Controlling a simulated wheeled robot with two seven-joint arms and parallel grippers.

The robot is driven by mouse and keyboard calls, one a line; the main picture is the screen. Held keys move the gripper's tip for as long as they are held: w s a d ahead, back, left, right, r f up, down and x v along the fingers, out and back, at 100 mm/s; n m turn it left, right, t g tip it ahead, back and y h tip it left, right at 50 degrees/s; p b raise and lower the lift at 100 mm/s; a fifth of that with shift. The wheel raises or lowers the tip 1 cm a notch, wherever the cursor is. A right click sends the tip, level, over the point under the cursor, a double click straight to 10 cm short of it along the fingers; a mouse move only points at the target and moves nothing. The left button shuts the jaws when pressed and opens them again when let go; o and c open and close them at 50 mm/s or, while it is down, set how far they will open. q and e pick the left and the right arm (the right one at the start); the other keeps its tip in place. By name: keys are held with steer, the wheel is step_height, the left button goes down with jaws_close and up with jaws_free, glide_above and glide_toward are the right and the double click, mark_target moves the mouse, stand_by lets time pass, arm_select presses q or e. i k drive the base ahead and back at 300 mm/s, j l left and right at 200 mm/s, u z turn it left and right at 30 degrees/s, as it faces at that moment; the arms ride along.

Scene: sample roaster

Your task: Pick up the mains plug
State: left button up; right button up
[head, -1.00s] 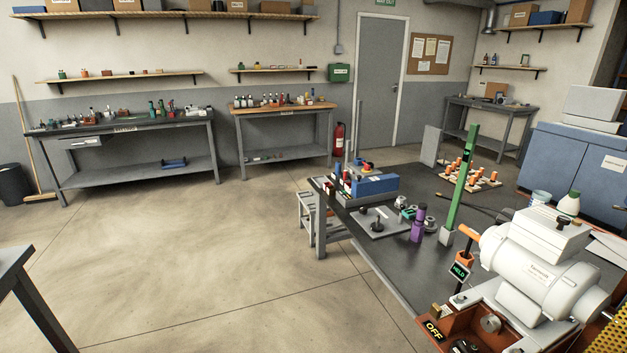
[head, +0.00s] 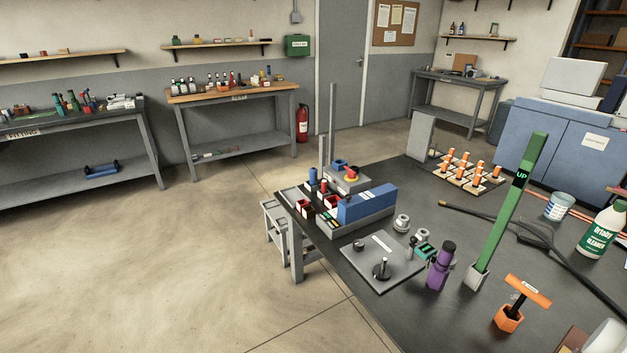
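I cannot make out a mains plug for certain. A thick black cable (head: 487,212) lies on the dark workbench (head: 400,325) and runs toward the right edge. Its left end, near the middle of the bench, is small with a brownish tip, and I cannot tell whether it is a plug. Neither of my grippers shows in the head view.
A green post marked UP (head: 512,205), a purple bottle (head: 440,268), an orange T-handled tool (head: 510,312) and a blue block (head: 367,204) stand on the bench. A white cleaner bottle (head: 604,232) and a tub (head: 559,207) stand right. Open floor lies left.

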mark_target(312, 182)
steer(key=z, duration=0.6)
steer(key=i+j+z, duration=0.3)
steer(key=j+z, duration=0.35)
steer(key=i+j+z, duration=0.1)
steer(key=j+z, duration=0.5)
steer(key=j, duration=0.2)
steer(key=i, duration=0.05)
